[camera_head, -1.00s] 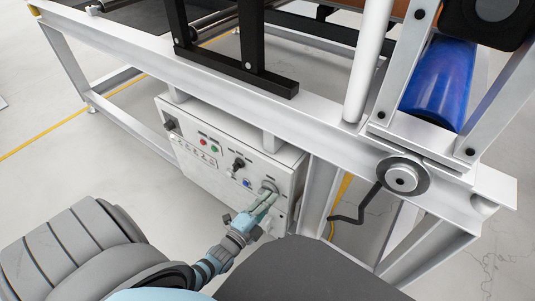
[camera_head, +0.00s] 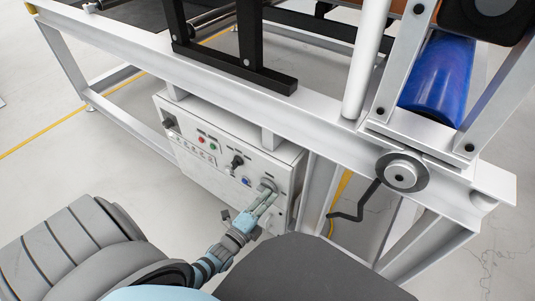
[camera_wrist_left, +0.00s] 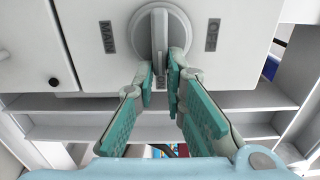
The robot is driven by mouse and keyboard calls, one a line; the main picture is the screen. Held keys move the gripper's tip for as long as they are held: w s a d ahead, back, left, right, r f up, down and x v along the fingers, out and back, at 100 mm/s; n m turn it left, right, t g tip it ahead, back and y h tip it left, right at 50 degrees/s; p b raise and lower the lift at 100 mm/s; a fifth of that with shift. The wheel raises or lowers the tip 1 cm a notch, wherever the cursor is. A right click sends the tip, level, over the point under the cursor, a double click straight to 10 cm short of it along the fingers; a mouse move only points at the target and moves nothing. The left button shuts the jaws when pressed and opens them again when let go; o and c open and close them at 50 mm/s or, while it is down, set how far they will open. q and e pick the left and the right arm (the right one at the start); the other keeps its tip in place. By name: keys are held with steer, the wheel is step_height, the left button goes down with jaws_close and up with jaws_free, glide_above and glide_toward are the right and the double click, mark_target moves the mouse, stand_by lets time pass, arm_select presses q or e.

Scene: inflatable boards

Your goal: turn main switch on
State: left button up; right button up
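The main switch is a grey rotary knob (camera_wrist_left: 159,38) on a white panel. The knob also shows at the control box's right end in the head view (camera_head: 267,186). My left gripper (camera_wrist_left: 160,84) is open, its green-padded fingertips on either side of the bar's lower end, with a small gap. Contact is not clear. My right gripper is not in view.
The white control box (camera_head: 205,158) also carries a black switch (camera_head: 237,162) and several buttons. It hangs under a white frame beam (camera_head: 130,60). A black crank (camera_head: 350,216) hangs to its right. A blue roller (camera_head: 438,80) sits above. Floor is free at left.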

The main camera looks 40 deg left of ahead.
arm_select(q)
steer(key=o, duration=0.4)
steer(key=s, duration=1.2)
steer(key=shift+d, duration=0.1)
